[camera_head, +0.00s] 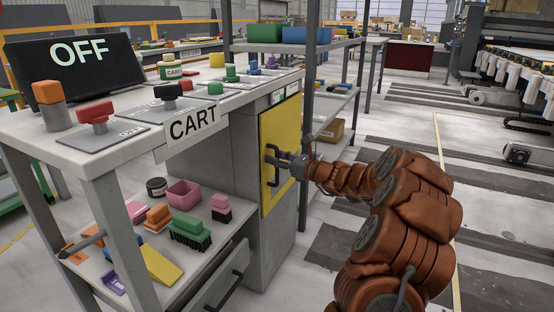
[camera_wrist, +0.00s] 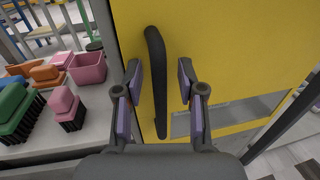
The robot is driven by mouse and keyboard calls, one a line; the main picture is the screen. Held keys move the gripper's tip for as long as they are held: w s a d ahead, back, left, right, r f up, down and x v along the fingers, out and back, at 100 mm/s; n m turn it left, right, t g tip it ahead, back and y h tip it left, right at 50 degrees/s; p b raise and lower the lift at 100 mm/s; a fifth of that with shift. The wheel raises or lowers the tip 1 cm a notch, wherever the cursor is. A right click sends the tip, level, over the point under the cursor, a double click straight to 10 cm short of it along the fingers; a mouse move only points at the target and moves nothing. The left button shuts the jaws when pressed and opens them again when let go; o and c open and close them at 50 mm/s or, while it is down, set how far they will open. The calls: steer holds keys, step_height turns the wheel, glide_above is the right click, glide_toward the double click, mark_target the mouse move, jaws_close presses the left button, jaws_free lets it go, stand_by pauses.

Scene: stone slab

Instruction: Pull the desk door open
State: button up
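The desk door is a yellow panel (camera_head: 283,133) on the right front of the grey desk, and it looks closed. It fills much of the wrist view (camera_wrist: 225,50). Its dark vertical handle (camera_head: 272,165) stands near the door's left edge. In the wrist view the handle (camera_wrist: 157,75) runs between my two fingers. My gripper (camera_wrist: 158,82) is open around the handle, with a gap on each side and no clear contact. In the head view my gripper (camera_head: 283,163) is at the handle, and its fingers partly cover it.
A lower shelf left of the door holds a pink bin (camera_head: 184,194), a green brush (camera_head: 190,232) and other small items. A drawer (camera_head: 222,285) is below. A shelving rack (camera_head: 325,103) stands behind the door's right side. The floor at right is open.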

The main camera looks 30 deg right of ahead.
jaws_close()
steer(key=shift+d+p, duration=0.1)
steer(key=shift+p, duration=0.25)
stand_by(0.3)
